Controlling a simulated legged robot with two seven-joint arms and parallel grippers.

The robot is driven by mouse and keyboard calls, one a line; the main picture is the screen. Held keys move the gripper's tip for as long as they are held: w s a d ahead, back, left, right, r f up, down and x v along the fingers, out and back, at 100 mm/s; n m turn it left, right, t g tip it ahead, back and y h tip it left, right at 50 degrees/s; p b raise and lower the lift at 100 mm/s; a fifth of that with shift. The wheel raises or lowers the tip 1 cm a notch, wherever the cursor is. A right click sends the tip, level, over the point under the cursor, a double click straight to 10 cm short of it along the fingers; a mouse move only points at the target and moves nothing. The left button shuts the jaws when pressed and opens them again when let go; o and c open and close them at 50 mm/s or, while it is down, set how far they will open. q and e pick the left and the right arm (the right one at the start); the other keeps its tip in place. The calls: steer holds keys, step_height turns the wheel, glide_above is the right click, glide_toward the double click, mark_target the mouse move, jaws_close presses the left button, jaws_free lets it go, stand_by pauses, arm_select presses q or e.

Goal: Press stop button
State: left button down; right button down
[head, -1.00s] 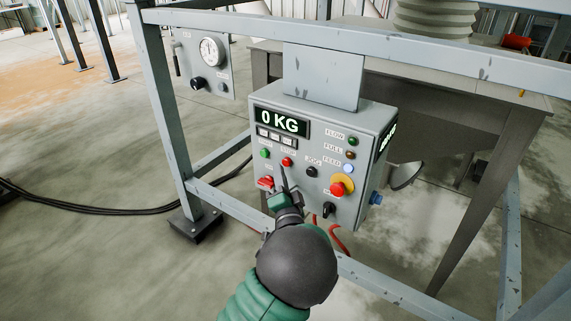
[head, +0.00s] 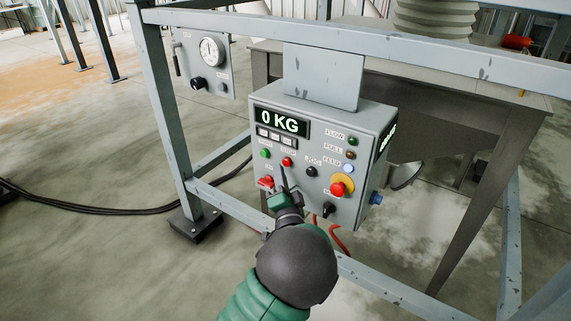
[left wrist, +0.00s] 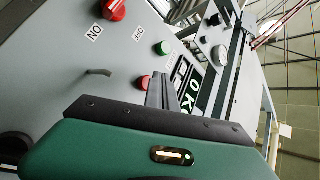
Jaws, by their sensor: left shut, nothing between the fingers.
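The grey control box (head: 318,187) hangs on the frame and its display (head: 281,121) reads "0 KG". The small red stop button (head: 287,162) is on its front panel, right of the green start button (head: 264,154). My left gripper (head: 284,172) is shut and empty, its fingertips just below the red button in the head view. In the left wrist view, the fingers (left wrist: 163,92) lie beside the red button (left wrist: 144,83), partly over its edge. I cannot tell whether they touch it. My right gripper is not in view.
A large red emergency knob on a yellow ring (head: 341,186), a black knob (head: 312,171) and a red switch (head: 266,182) are close by on the panel. Frame beams (head: 400,290) cross below. A gauge panel (head: 207,62) stands at upper left.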

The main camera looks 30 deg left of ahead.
arm_select(q)
steer(key=shift+w+r, duration=0.1)
steer(key=shift+w, duration=0.25)
steer(key=shift+w+p, duration=0.3)
steer(key=shift+w, duration=0.2)
stand_by(0.8)
steer(key=shift+s+p, duration=0.35)
steer(key=shift+s, duration=0.55)
